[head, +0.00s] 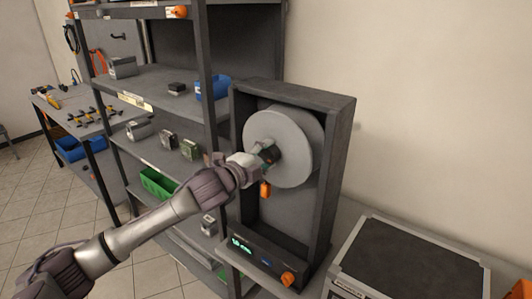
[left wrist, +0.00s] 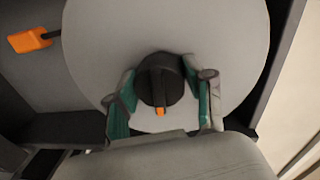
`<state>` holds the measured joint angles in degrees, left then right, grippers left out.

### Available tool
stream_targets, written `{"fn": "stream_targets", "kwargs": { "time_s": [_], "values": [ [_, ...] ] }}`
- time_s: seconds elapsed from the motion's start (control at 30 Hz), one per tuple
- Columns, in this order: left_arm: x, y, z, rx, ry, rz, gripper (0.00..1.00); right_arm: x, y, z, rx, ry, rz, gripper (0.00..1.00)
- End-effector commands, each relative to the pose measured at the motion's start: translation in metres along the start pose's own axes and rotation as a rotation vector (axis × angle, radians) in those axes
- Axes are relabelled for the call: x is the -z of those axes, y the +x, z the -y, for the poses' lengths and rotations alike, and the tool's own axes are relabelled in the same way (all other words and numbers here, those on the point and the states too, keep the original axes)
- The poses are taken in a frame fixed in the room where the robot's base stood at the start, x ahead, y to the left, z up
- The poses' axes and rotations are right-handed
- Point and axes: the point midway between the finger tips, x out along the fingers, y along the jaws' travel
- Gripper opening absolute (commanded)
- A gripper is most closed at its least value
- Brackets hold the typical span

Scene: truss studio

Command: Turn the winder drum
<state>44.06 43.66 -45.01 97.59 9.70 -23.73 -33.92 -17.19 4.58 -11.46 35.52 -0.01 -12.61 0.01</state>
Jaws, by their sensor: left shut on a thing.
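The winder drum (head: 292,132) is a large light-grey disc inside a dark upright frame (head: 337,150). In the left wrist view the drum face (left wrist: 90,50) fills much of the picture, with a round black knob (left wrist: 172,85) at its middle that has a ridge with an orange tip. My left gripper (head: 268,157) reaches the drum's middle from the left. In the left wrist view my left gripper (left wrist: 160,98) has its green-padded fingers on both sides of the knob and is shut on it. My right gripper is not in view.
An orange handle (head: 265,189) sits below the drum, left of centre. A control box (head: 262,256) with a green display and orange knob is at the frame's foot. Shelves with bins (head: 157,183) stand left. A dark-topped case (head: 410,262) is at lower right.

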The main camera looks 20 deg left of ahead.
Motion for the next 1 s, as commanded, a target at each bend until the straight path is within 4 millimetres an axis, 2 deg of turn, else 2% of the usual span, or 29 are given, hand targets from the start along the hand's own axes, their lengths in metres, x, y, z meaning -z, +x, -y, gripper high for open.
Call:
{"fn": "stream_targets", "kwargs": {
  "time_s": [0.03,0.6,0.63,0.77,1.0],
  "values": [
    [-0.0004,0.0002,0.0043,0.006,0.015,0.002,0.00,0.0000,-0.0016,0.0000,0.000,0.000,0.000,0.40],
    [-0.0006,0.0003,0.0037,0.007,0.044,0.004,0.00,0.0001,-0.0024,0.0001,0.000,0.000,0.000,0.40],
    [-0.0007,0.0003,0.0037,0.007,0.044,0.004,0.56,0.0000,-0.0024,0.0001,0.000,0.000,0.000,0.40],
    [-0.0006,0.0002,0.0032,0.006,0.043,0.004,0.77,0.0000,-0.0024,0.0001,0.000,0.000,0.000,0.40],
    [-0.0003,0.0001,0.0015,0.003,0.042,0.004,0.77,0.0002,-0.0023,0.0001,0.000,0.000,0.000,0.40]
  ]
}}
